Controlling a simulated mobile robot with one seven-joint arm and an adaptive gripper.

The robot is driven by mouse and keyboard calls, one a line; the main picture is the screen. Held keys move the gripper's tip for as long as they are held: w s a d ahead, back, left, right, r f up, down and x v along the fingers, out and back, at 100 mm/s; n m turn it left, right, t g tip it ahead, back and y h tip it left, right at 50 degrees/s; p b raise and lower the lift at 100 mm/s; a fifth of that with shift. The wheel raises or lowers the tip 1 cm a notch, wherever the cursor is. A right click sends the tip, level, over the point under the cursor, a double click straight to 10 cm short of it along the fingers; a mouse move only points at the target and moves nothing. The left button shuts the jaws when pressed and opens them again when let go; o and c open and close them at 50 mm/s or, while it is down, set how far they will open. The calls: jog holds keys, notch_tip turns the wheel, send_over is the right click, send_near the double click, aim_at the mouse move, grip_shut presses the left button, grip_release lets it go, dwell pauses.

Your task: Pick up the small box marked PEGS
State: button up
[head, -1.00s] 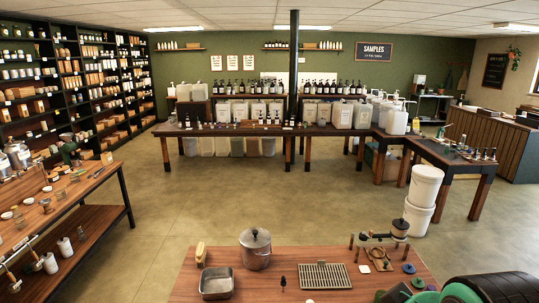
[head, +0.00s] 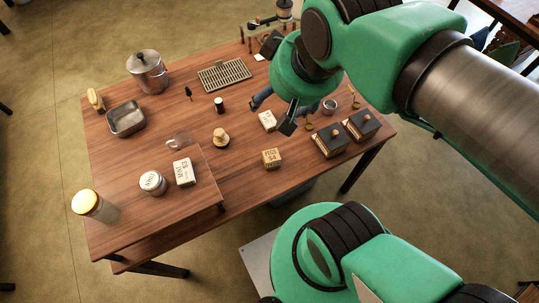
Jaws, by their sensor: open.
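The small box marked PEGS (head: 271,158) is a tan carton with dark print, standing on the wooden table (head: 155,170) near its front edge. My gripper (head: 272,115) is open above the table, up and slightly right of the PEGS box in the picture, apart from it. A small white box (head: 267,121) sits close by the gripper's fingers; I cannot tell how far below them it is. Nothing is seen held.
Two dark boxes with knobs (head: 362,125) stand right of the PEGS box. A small round wooden-topped item (head: 220,138) is to its left. A metal pot (head: 148,72) stands behind.

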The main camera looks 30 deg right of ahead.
dwell(0.7)
jog(key=m+g+b, duration=0.2)
jog(key=g+b, duration=0.1)
jog(key=g, duration=0.3)
send_over(271, 154)
notch_tip(271, 154, down, 35)
jog(key=shift+w+r, duration=0.1)
jog(key=shift+w, duration=0.05)
jog(key=shift+f+b, duration=1)
jog(key=shift+f, duration=3.3)
jog(key=shift+s+f+b, duration=0.2)
jog(key=shift+f+b, duration=0.75)
jog(key=shift+f, duration=1.65)
